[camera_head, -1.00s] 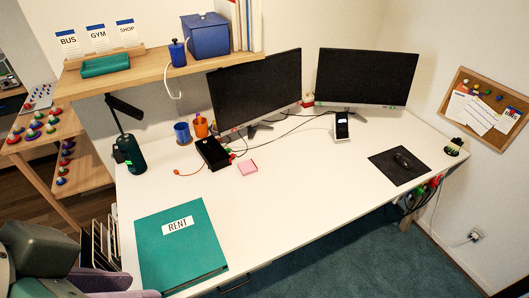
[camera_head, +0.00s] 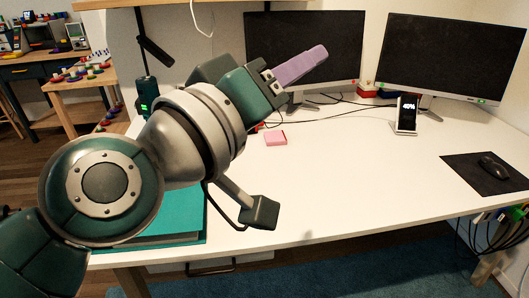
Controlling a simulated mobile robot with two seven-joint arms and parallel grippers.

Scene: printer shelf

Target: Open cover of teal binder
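The teal binder (camera_head: 190,220) lies on the left front of the white desk (camera_head: 340,190). It is shut, and my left arm hides most of it, including its label. My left gripper (camera_head: 300,67) is above the desk, beyond the binder and to its right, pointing right and away. Only one purple finger shows clearly, so its opening cannot be judged. It is apart from the binder. My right gripper is not in view.
Two monitors (camera_head: 312,50) (camera_head: 440,60) stand at the back. A phone on a stand (camera_head: 406,115), pink notes (camera_head: 275,138) and a mouse (camera_head: 492,167) on a dark mat (camera_head: 465,170) are on the desk. The desk's middle is clear.

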